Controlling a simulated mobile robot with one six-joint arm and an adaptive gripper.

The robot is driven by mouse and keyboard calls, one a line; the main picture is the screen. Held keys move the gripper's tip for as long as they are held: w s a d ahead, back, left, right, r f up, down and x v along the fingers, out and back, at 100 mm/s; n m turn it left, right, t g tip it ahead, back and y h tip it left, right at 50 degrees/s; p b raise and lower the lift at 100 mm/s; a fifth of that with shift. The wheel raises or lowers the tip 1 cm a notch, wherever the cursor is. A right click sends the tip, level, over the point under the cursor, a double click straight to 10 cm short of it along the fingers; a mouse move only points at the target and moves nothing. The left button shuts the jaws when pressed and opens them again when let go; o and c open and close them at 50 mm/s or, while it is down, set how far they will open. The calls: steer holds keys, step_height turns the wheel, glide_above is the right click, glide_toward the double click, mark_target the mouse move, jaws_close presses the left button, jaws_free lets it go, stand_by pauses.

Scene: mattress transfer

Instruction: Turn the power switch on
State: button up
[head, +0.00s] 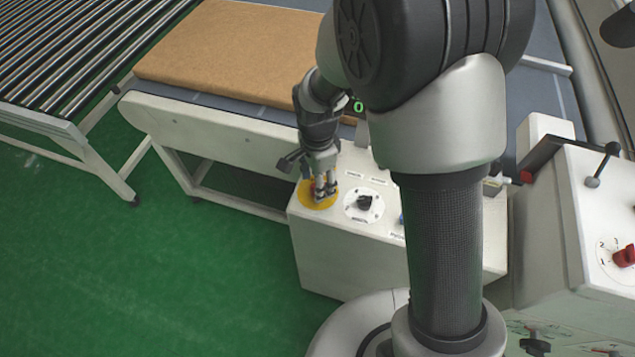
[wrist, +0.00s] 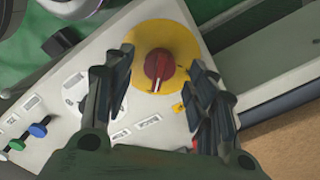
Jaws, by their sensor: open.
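The power switch is a red rotary knob (wrist: 158,66) on a round yellow plate (wrist: 176,38), on top of a white control box (head: 325,250). In the head view the yellow plate (head: 318,203) is partly hidden by my gripper (head: 323,192). In the wrist view my gripper (wrist: 163,85) has its two dark fingers apart, one on each side of the red knob. The gripper is open, and the knob lies between the fingertips. I cannot tell whether either finger touches the knob.
A black selector knob (head: 364,203) on a white dial sits beside the yellow plate. Blue and green buttons (wrist: 38,130) show on the panel. A brown mattress (head: 225,50) lies on the table behind. A second control box (head: 590,200) stands at right. Green floor is clear at left.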

step_height(320, 180, up, 10)
stand_by(0.3)
stand_by(0.4)
steer(key=s+d+r+n+t, duration=0.2)
steer(key=s+d+r+n, duration=0.4)
steer(key=s, duration=0.3)
steer(key=s+d+r+n+t, duration=0.2)
steer(key=s+d+r+n, duration=0.4)
steer(key=s, duration=0.4)
steer(key=shift+s+d+r+n+t, duration=0.3)
steer(key=shift+r+n, duration=0.3)
steer(key=shift+r, duration=0.15)
